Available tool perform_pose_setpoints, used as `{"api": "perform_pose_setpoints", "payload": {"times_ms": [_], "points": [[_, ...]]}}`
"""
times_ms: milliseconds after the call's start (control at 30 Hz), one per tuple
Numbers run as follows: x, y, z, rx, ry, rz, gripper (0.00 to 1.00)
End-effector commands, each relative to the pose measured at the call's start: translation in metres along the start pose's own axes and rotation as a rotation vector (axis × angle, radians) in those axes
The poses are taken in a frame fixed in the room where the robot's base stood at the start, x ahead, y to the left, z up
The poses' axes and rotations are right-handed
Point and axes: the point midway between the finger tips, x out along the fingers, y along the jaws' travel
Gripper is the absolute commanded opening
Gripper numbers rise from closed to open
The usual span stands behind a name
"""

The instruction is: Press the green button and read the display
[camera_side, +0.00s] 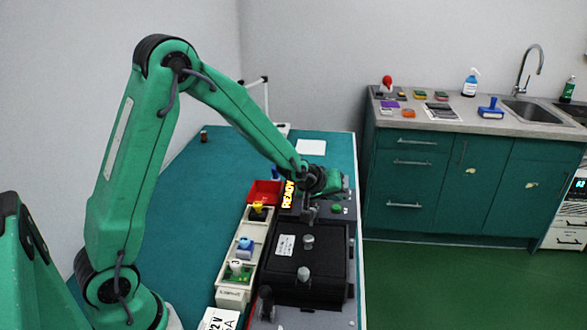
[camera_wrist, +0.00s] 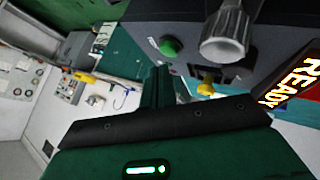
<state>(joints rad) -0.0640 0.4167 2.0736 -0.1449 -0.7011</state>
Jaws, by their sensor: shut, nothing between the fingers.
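The green button (camera_side: 337,208) is a round cap on the dark panel of the black unit (camera_side: 321,264). It also shows in the wrist view (camera_wrist: 170,47), beyond the fingertips and slightly to their right. The display (camera_side: 288,194) is lit and reads "READY" in yellow letters; it shows at the right edge of the wrist view (camera_wrist: 294,86). My gripper (camera_side: 346,186) is over the far end of the unit, shut and empty. Its green fingers (camera_wrist: 158,78) appear close to the button in the wrist view; I cannot tell whether they touch it.
Beside the button is a large grey knob (camera_wrist: 226,35). More knobs stand on the unit. A pale rack (camera_side: 232,291) with small boards and a red bin (camera_side: 263,191) lie along its left side. The teal table (camera_side: 180,200) is clear further left.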

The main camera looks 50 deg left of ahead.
Motion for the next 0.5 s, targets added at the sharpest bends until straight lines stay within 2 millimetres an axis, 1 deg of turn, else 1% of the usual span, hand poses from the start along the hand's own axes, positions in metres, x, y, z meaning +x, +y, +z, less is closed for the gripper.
{"api": "perform_pose_setpoints", "payload": {"times_ms": [500], "points": [[0.0061,-0.0019,0.0065,0.0,-0.003,0.002,0.0]]}}
